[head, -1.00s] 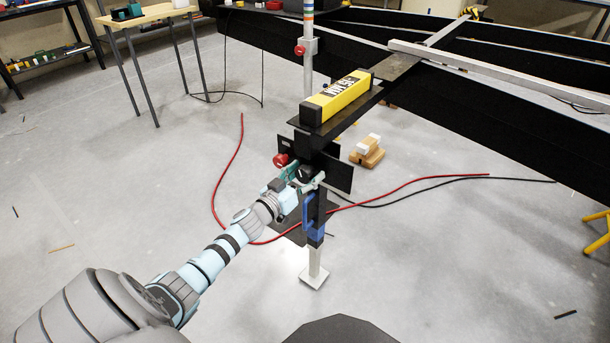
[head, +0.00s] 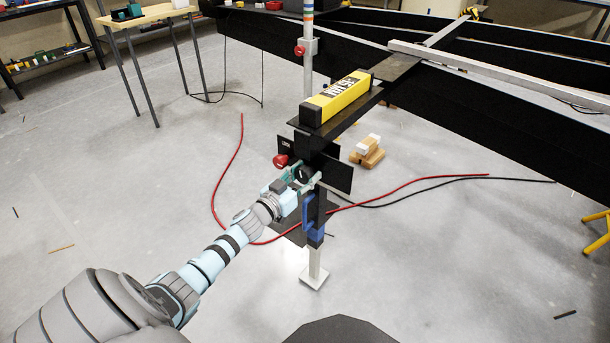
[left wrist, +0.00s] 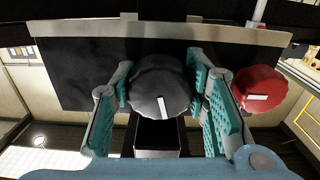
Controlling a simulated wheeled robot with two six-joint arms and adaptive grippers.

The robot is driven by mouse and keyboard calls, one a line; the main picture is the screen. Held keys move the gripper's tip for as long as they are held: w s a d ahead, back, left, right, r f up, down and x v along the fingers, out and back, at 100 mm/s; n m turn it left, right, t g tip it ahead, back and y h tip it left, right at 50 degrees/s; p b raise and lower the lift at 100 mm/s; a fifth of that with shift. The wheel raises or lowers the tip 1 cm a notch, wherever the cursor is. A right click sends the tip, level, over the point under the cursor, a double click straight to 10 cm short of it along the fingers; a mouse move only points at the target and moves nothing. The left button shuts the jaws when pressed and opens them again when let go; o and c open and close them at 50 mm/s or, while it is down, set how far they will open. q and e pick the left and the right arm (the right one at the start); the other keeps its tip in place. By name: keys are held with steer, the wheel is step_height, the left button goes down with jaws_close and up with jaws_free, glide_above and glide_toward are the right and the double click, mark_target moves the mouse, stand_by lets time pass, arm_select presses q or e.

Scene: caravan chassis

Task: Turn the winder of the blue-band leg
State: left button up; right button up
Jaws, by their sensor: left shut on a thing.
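The blue-band leg (head: 314,262) stands upright at the centre of the head view, with a blue band (head: 313,236) above its pale shaft and square foot. Its winder, a round black knob (left wrist: 160,80) with a white mark, shows in the left wrist view, the mark close to upright and tilted slightly. My left gripper (head: 297,178) is shut on this knob, with teal finger pads (left wrist: 166,92) on both sides of it. In the head view the fingers partly hide the knob. My right gripper is not in view.
A red knob (left wrist: 258,90) sits just right of the fingers in the left wrist view, on the same dark plate. A yellow box (head: 338,98) lies on the black beam above. Red cable (head: 225,180) and black cable cross the floor. Open floor lies left.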

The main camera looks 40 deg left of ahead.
arm_select(q)
steer(key=m, duration=0.6)
steer(key=shift+a, duration=0.1)
steer(key=m, duration=0.3)
steer(key=shift+m, duration=0.7)
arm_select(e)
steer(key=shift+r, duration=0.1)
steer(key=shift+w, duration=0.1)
arm_select(q)
steer(key=o, duration=1.1)
steer(key=shift+o, duration=0.2)
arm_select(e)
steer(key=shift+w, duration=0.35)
